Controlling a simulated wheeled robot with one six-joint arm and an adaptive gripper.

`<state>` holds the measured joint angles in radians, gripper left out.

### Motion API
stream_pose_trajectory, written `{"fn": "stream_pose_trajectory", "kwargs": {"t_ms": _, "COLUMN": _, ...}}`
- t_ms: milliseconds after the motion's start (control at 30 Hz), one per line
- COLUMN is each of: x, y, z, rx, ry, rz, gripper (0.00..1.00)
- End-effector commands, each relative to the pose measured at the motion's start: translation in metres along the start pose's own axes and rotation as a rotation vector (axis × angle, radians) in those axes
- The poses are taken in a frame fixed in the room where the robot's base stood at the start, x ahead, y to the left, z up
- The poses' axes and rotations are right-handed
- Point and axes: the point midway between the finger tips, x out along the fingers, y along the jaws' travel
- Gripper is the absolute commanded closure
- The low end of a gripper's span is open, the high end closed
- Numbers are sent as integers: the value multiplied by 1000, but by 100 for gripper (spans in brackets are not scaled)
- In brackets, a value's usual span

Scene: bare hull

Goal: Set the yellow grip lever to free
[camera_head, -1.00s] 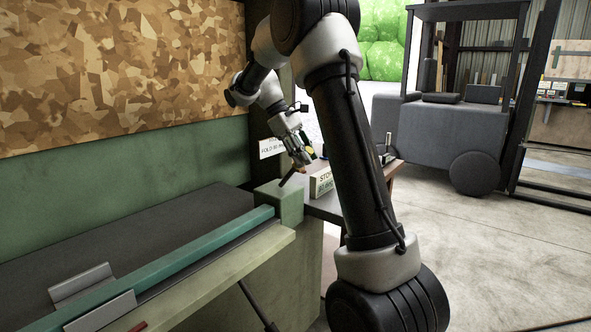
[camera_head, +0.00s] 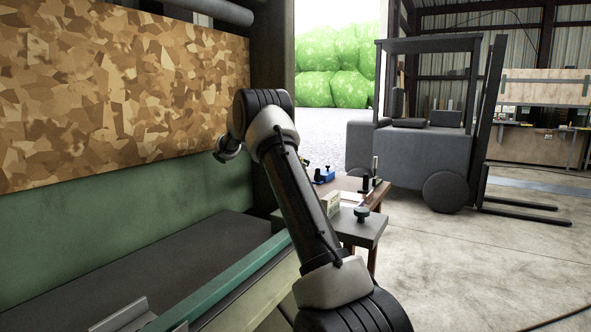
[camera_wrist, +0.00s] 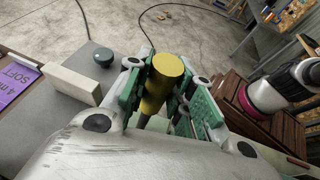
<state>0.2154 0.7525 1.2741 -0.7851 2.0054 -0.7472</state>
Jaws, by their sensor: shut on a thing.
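The yellow grip (camera_wrist: 162,80) of the lever is a short upright-looking cylinder in the middle of the wrist view, with a dark rod below it. My gripper (camera_wrist: 163,92) has its green-padded fingers on both sides of the yellow grip and is shut on it. The lower end of the rod is hidden by the gripper. In the head view my arm covers most of the gripper and the lever, so neither can be made out there. Markings for the lever's positions cannot be read.
A grey bench top bears a dark green knob (camera_head: 361,213) and a cream block (camera_head: 331,203). A purple card (camera_wrist: 14,82) lies at the wrist view's left. A brown slatted surface (camera_wrist: 262,125) is at its right. A forklift (camera_head: 425,145) stands beyond, with open floor at right.

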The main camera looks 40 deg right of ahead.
Motion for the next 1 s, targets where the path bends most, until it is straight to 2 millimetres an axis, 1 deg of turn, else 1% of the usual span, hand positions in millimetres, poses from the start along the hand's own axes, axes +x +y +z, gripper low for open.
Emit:
{"fn": "stream_pose_trajectory", "kwargs": {"t_ms": 433, "x": 1, "y": 1, "z": -2, "rx": -6, "ry": -9, "rz": -3, "gripper": 100}}
{"fn": "stream_pose_trajectory", "kwargs": {"t_ms": 467, "x": 1, "y": 1, "z": -2, "rx": -6, "ry": -9, "rz": -3, "gripper": 75}}
{"fn": "stream_pose_trajectory", "kwargs": {"t_ms": 500, "x": 1, "y": 1, "z": -2, "rx": -6, "ry": -9, "rz": -2, "gripper": 67}}
{"fn": "stream_pose_trajectory", "kwargs": {"t_ms": 567, "x": 1, "y": 1, "z": -2, "rx": -6, "ry": -9, "rz": -2, "gripper": 56}}
{"fn": "stream_pose_trajectory", "kwargs": {"t_ms": 600, "x": 1, "y": 1, "z": -2, "rx": -5, "ry": -9, "rz": -2, "gripper": 54}}
{"fn": "stream_pose_trajectory", "kwargs": {"t_ms": 1000, "x": 0, "y": 1, "z": -1, "rx": -4, "ry": -8, "rz": -1, "gripper": 54}}
